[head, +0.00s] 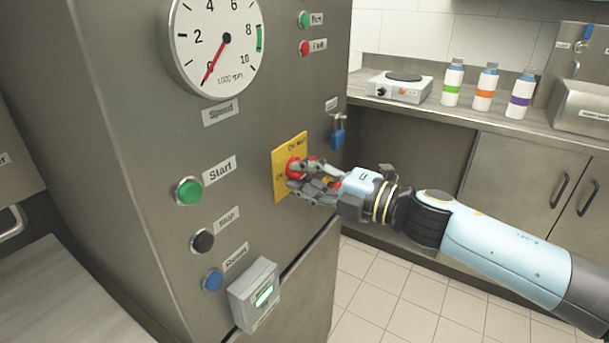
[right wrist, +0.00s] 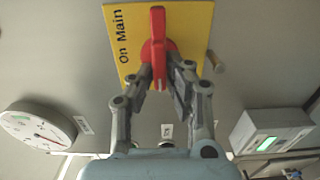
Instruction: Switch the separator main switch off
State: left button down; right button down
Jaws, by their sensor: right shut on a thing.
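The separator main switch (head: 293,168) is a red rotary handle on a yellow plate (head: 291,146) on the steel cabinet front. In the right wrist view, the red handle (right wrist: 157,20) lies parallel to the line of the "On Main" lettering. I cannot tell which end is its pointer. My right gripper (head: 300,173) is at the plate, coming from the right. In the right wrist view its two fingers (right wrist: 160,78) are shut on the handle, one on each side. They hide part of the plate. My left gripper is not in view.
A dial (head: 217,45) sits above, its needle at the low end. Green (head: 189,191), black (head: 202,240) and blue (head: 213,280) buttons line the left. A box with a green light (head: 255,294) juts out below. A blue padlock (head: 338,133) hangs right of the plate.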

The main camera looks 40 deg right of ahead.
jog(key=shift+f, duration=0.1)
jog(key=c, duration=1.3)
grip_release()
jog(key=shift+c, duration=0.2)
jog(key=shift+s, duration=0.1)
jog(key=v, duration=1.2)
